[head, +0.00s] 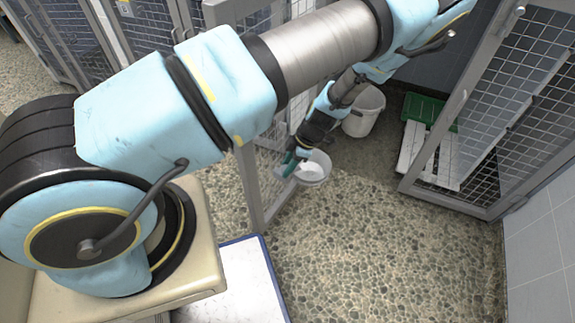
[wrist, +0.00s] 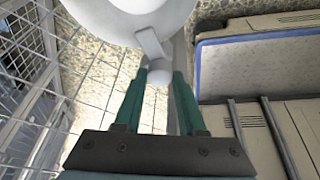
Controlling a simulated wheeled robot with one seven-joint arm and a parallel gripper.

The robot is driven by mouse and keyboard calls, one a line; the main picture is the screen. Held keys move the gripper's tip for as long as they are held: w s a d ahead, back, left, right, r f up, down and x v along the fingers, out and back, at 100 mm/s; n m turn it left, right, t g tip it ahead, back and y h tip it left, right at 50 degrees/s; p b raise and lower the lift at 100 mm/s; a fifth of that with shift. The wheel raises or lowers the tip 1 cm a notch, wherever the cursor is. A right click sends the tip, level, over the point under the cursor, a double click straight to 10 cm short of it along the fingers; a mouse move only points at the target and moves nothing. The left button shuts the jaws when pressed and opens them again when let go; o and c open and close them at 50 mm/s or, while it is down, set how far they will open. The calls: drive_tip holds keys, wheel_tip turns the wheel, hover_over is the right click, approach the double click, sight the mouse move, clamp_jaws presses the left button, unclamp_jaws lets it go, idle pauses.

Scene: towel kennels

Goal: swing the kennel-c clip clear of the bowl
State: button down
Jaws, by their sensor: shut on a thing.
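The white bowl (head: 315,168) is beside the mesh door (head: 252,190) in the head view. It fills the upper middle of the wrist view (wrist: 125,15). A pale clip (wrist: 150,42) runs down from the bowl's rim to a round white knob between my fingers. My gripper (wrist: 160,78) has green fingers and is shut on the clip at this knob. In the head view my gripper (head: 293,160) is at the bowl's left side. Whether the clip still touches the bowl or only overlaps it in view cannot be told. No kennel label is readable.
A white bucket (head: 364,112) stands behind the bowl. At right, a mesh kennel door (head: 490,110) stands before a green tray (head: 424,108) and white slats (head: 410,147). A blue-edged white panel (head: 247,285) lies at the front. The pebbled floor (head: 390,250) is clear at front right.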

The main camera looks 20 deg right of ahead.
idle(0.4)
drive_tip(key=m+t+p, duration=0.1)
drive_tip(key=m, duration=0.3)
drive_tip(key=shift+s+a+m+h, duration=0.1)
drive_tip(key=shift+m+h, duration=0.2)
drive_tip(key=shift+h, duration=0.1)
drive_tip(key=m, duration=0.2)
drive_tip(key=m+t+h, duration=0.1)
drive_tip(key=m, duration=0.1)
drive_tip(key=shift+a+m+h+p, duration=0.15)
drive_tip(key=shift+m+h+p, duration=0.15)
drive_tip(key=shift+p, duration=0.1)
drive_tip(key=m+h, duration=0.1)
drive_tip(key=m, duration=0.3)
drive_tip(key=shift+a+m+t+h, duration=0.1)
drive_tip(key=shift+m+t+h, duration=0.2)
drive_tip(key=shift+t+h, duration=0.1)
drive_tip(key=shift+m+h+p, duration=0.45)
drive_tip(key=shift+m+h, duration=0.45)
drive_tip(key=shift+m, duration=1.3)
drive_tip(key=c, duration=0.5)
unclamp_jaws()
